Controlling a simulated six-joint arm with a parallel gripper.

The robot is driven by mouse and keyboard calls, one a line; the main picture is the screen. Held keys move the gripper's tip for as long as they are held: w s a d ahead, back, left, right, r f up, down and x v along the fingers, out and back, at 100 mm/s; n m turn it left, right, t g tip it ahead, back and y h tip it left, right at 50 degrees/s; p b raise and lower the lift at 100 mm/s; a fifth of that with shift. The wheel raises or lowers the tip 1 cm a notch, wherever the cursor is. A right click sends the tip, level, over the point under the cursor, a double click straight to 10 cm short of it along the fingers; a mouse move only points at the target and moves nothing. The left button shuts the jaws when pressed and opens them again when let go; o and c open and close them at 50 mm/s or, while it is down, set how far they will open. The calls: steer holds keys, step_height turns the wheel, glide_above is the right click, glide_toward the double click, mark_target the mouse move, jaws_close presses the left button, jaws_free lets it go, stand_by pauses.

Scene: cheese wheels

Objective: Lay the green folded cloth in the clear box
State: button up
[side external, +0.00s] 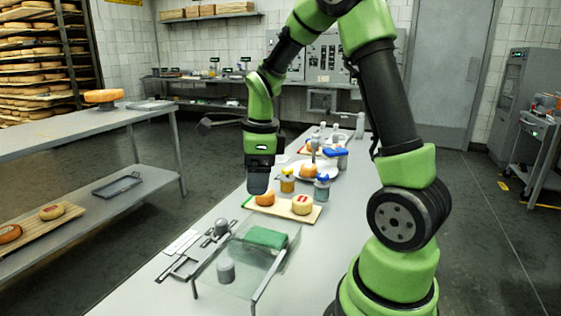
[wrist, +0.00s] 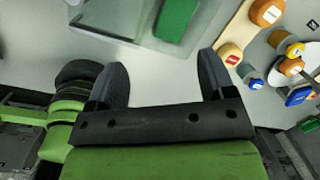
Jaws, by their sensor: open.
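The green folded cloth (side external: 265,237) lies at the far end of the clear box (side external: 248,268), within its outline. It also shows at the top of the wrist view (wrist: 176,17), beside a transparent wall of the box (wrist: 128,28). Whether it rests flat on the box floor, I cannot tell. My gripper (side external: 258,185) hangs above the table, beyond the box and the cloth in the side view. In the wrist view, my gripper (wrist: 162,78) has its two fingers wide apart, with only bare table between them. The fingers are apart from the cloth.
A board (side external: 313,214) with small cheese wheels (side external: 302,204) lies beyond the box, close to my gripper. Jars with yellow (side external: 287,182) and blue (side external: 322,188) stand behind it. A grey cylinder (side external: 226,270) shows through the box. Metal tools (side external: 180,266) lie left of the box.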

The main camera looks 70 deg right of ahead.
steer(key=s+a+r+n+t, duration=0.2)
steer(key=s+a+r+n, duration=0.1)
steer(key=n, duration=0.5)
steer(key=s+a+r+n+t+y, duration=0.1)
steer(key=s+a+r+n, duration=0.3)
steer(key=n, duration=0.5)
steer(key=s+a+r+n+t+y, duration=0.1)
steer(key=s+a+r+n+t, duration=0.1)
steer(key=s+a+r+n, duration=0.2)
steer(key=s+a+n, duration=0.1)
steer(key=a+n, duration=0.2)
steer(key=n, duration=0.1)
steer(key=shift+a+n+t, duration=0.2)
steer(key=shift+n+t, duration=0.1)
steer(key=shift+c, duration=0.4)
